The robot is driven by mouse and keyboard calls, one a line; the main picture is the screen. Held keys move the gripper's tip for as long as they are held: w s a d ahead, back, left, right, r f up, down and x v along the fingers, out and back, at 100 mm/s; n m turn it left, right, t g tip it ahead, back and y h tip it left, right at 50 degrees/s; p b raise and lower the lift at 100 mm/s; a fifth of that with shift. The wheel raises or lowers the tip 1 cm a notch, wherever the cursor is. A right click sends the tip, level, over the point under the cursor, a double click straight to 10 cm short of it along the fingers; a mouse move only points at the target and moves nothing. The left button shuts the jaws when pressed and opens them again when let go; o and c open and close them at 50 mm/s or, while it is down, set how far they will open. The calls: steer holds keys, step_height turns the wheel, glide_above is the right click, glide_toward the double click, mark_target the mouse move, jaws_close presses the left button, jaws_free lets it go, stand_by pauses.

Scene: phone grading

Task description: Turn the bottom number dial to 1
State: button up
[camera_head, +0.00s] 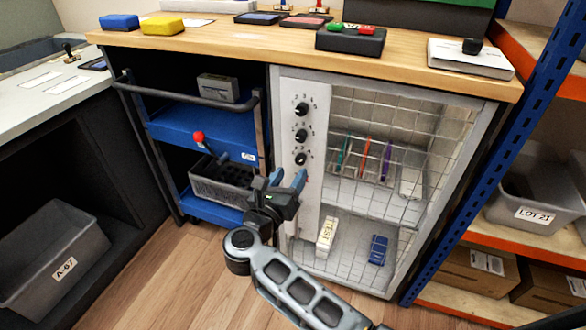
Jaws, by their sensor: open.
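Several black number dials run down the white panel on the cabinet's left side. The top dial (301,109) and the middle dial (301,135) are above the bottom number dial (300,159). Small digits ring each dial; the bottom dial's setting is too small to read. My gripper (287,182) is below the bottom dial in the picture, with blue-grey fingers pointing up toward the panel. It is open and appears empty. I cannot tell how far it is from the panel.
The wire-mesh cabinet door (380,150) is right of the panel. A blue cart (180,132) with a grey bin (222,178) and a red-knobbed lever (198,138) stands close at left. A blue rack post (500,150) is at right. Floor in front is clear.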

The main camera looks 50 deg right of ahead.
mark_target(299, 162)
steer(key=shift+x, duration=2.3)
jaws_close()
